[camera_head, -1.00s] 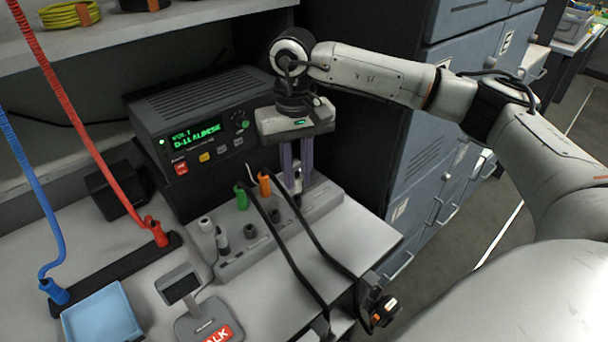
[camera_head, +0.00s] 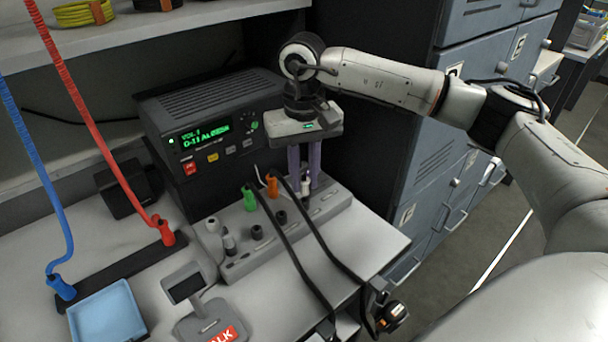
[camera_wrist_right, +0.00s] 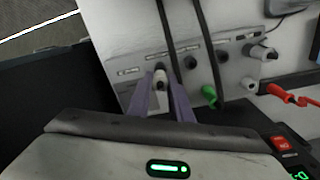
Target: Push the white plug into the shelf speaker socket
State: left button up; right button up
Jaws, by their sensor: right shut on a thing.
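My right gripper (camera_head: 305,185) points down over the back right part of the grey socket strip (camera_head: 335,208). Its two purple fingers are shut on the white plug (camera_head: 306,189), which stands roughly upright at the strip. In the right wrist view the plug (camera_wrist_right: 160,76) shows between the fingertips, close against the strip's face. The plug's tip and the hole under it are hidden, so I cannot tell how deep it sits. The labels are too small to read, so I cannot tell which socket is the shelf speaker's. My left gripper is not in view.
An orange plug (camera_head: 272,186) and a green plug (camera_head: 250,200) with black cables stand just left of my fingers. A radio unit (camera_head: 215,103) is behind left. Grey cabinets (camera_head: 465,150) stand right. A blue tray (camera_head: 108,315) is at front left.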

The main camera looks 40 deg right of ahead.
jog(key=shift+f+b, duration=0.9)
jog(key=shift+f, duration=0.25)
dwell(1.4)
dwell(0.4)
jog(key=o, duration=0.9)
jog(key=shift+r+p, duration=2.8)
jog(key=shift+r, duration=1.25)
